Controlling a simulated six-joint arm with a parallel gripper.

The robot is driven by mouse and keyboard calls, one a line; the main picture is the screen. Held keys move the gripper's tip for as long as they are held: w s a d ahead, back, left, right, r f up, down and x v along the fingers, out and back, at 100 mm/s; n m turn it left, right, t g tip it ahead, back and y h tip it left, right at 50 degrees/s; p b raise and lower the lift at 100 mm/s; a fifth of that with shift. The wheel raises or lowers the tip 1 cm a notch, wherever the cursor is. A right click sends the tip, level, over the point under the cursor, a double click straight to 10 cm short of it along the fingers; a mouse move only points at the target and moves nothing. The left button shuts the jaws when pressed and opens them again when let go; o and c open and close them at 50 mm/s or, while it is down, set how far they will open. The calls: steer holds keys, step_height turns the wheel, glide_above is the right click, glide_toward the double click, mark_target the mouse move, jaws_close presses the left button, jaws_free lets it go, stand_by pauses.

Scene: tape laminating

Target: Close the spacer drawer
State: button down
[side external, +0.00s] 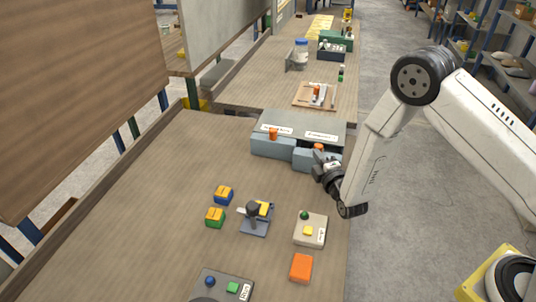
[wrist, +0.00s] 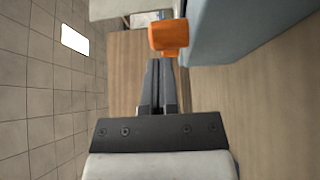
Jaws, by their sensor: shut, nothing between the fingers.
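A grey drawer unit (side external: 300,122) stands at the far right of the bench, with two light blue drawers side by side. The left drawer (side external: 270,149) has an orange knob (side external: 273,133). The right drawer (side external: 304,159) has another orange knob (side external: 318,147). The labels are too small to read surely, so I cannot tell which is the spacer drawer. My gripper (side external: 321,166) is at the right drawer, partly covering it. In the wrist view my gripper (wrist: 159,64) is shut and empty, its tips close to an orange knob (wrist: 168,36) beside a blue drawer surface (wrist: 225,35). Contact is unclear.
Yellow-topped blocks (side external: 223,195), a small grey fixture (side external: 256,218), a button box (side external: 310,229), an orange block (side external: 301,268) and a dark panel (side external: 222,286) sit on the near bench. The left side of the bench is clear. A wooden tray (side external: 300,101) lies behind the drawers.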

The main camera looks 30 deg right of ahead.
mark_target(321, 149)
steer(key=shift+d, duration=0.1)
stand_by(0.3)
steer(key=shift+w+d, duration=1.6)
steer(key=shift+w, duration=0.05)
steer(key=shift+d+r, duration=0.1)
steer(key=shift+s+a, duration=0.3)
steer(key=shift+a, duration=0.25)
steer(key=s+a, duration=0.2)
steer(key=a, duration=0.1)
steer(key=s, duration=0.3)
steer(key=s+a, duration=0.1)
steer(key=s, duration=0.2)
steer(key=s+a, duration=0.1)
steer(key=s, duration=0.2)
steer(key=shift+s, duration=0.35)
steer(key=shift+d, duration=0.1)
